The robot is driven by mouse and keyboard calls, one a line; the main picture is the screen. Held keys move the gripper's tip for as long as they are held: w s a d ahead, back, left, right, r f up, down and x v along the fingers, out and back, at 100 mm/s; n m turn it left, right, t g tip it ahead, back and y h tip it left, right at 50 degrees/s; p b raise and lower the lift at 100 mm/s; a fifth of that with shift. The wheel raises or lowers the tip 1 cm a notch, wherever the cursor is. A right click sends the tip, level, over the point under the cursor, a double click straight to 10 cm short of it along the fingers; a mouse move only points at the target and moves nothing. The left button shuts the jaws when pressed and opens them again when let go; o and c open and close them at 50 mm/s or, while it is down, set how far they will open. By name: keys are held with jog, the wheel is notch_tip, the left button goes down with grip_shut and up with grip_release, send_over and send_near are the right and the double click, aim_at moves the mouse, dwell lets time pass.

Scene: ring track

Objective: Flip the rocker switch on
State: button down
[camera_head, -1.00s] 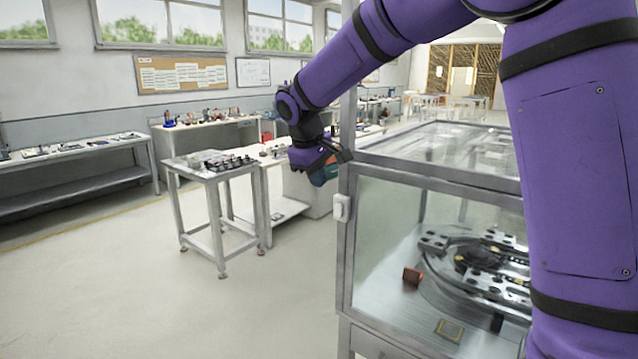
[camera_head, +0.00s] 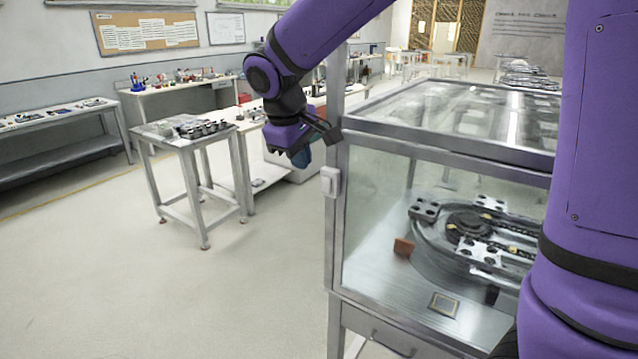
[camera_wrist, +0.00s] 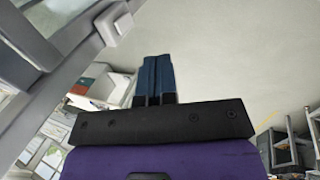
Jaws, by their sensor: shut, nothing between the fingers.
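The rocker switch is a small white box (camera_head: 330,181) on the grey corner post of the glass cabinet in the head view. It also shows in the wrist view (camera_wrist: 114,24) at the upper left, on the cabinet frame. My gripper (camera_head: 302,157) is just above and to the left of the switch in the head view, apart from it. In the wrist view its blue fingers (camera_wrist: 157,64) are together and empty, to the right of and below the switch. The rocker's on or off position is too small to tell.
The glass cabinet (camera_head: 338,250) holds a ring track (camera_head: 425,262), an orange-brown block (camera_head: 404,246) and a small square plate (camera_head: 444,304). A metal table (camera_head: 165,139) with dark parts stands at left. The floor before it is clear.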

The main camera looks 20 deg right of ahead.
aim_at(322, 186)
jog(key=shift+w+d+f, duration=0.7)
jog(key=shift+d+f, duration=0.3)
jog(key=shift+f, duration=0.65)
jog(key=shift+w+d+f, duration=0.75)
jog(key=shift+d+f, duration=0.2)
jog(key=shift+f, duration=0.75)
jog(key=shift+w+d+f, duration=0.7)
jog(key=shift+d+f, duration=0.3)
jog(key=shift+f, duration=0.65)
jog(key=shift+w+d+f, duration=0.15)
jog(key=shift+d, duration=0.15)
